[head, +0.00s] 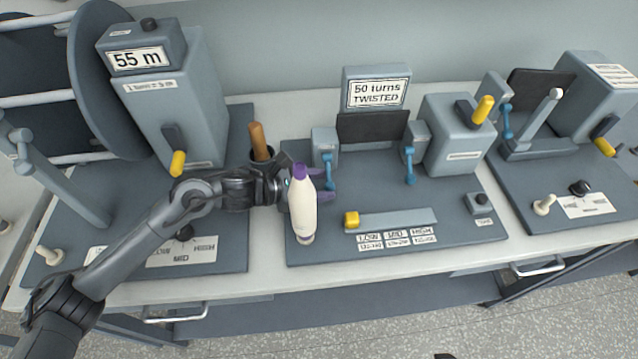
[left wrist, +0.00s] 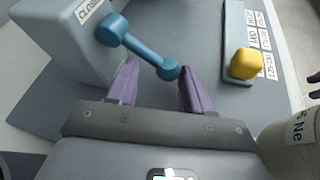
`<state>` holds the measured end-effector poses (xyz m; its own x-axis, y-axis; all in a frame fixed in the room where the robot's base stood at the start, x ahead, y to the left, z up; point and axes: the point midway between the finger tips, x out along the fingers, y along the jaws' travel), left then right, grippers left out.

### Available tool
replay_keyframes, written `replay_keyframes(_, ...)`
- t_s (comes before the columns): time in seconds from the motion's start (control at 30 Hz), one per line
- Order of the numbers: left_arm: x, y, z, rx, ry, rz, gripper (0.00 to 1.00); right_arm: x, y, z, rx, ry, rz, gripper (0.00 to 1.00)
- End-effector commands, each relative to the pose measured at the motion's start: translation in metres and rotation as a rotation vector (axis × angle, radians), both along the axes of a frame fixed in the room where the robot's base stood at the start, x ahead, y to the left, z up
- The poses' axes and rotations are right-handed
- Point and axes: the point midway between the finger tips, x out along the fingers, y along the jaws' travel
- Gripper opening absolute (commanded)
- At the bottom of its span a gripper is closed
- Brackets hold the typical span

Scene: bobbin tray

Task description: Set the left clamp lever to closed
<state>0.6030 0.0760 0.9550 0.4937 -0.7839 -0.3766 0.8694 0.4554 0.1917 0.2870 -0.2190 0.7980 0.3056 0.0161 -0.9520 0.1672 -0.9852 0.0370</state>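The left clamp lever (head: 328,170) is blue and hangs from the left grey clamp block (head: 323,142) on the middle station. In the left wrist view the lever (left wrist: 142,45) runs from its pivot on the block down to a round knob (left wrist: 168,70). My left gripper (head: 325,184) is at the lever, with its purple fingers (left wrist: 158,85) spread. A partly cut-off label (left wrist: 91,10) on the block appears to read "CLOSED".
A yellow-knobbed slider (head: 352,220) lies to the right. The right clamp lever (head: 409,165) hangs beyond it. A cup with a brown stick (head: 259,142) is behind my wrist.

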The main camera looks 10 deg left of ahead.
Motion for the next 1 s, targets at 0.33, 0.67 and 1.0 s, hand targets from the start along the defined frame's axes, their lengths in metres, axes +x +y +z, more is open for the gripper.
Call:
replay_keyframes(0.33,0.000,-0.001,0.002,-0.002,-0.005,-0.002,0.00,0.000,0.002,0.000,0.008,-0.001,-0.005,0.43)
replay_keyframes(0.67,-0.001,-0.002,0.009,-0.018,0.037,-0.005,0.00,0.000,0.002,0.005,0.008,-0.001,-0.005,0.43)
replay_keyframes(1.0,-0.006,-0.004,0.026,-0.084,0.245,-0.009,0.00,0.000,0.000,0.018,-0.001,-0.001,0.001,0.43)
